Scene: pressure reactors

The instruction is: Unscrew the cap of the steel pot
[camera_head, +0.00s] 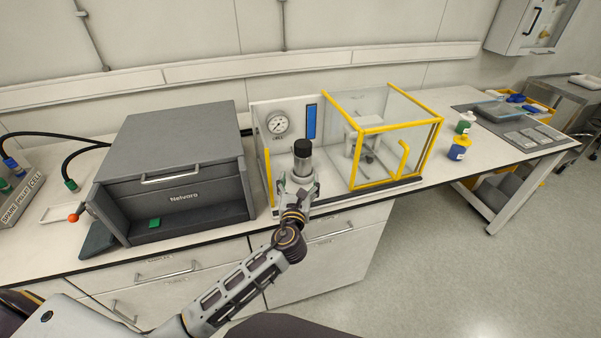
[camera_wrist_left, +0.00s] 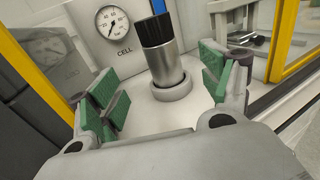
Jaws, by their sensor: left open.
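The steel pot (camera_wrist_left: 166,68) stands upright in a round pale seat on the bench in the left wrist view, with its black ribbed cap (camera_wrist_left: 155,30) on top. In the head view the black cap (camera_head: 302,148) shows above my gripper, and the pot's lower part is hidden by it. My left gripper (camera_head: 301,182) is open in front of the pot. In the left wrist view its green-padded fingers (camera_wrist_left: 163,88) are spread to either side of the pot, with a gap on both sides. My right gripper is not in view.
A white panel with a gauge (camera_head: 278,123) and blue strip stands behind the pot. A yellow-framed clear enclosure (camera_head: 398,151) is close on the right. A grey Nelvaro box (camera_head: 178,164) is on the left. Two small bottles (camera_head: 459,148) stand further right.

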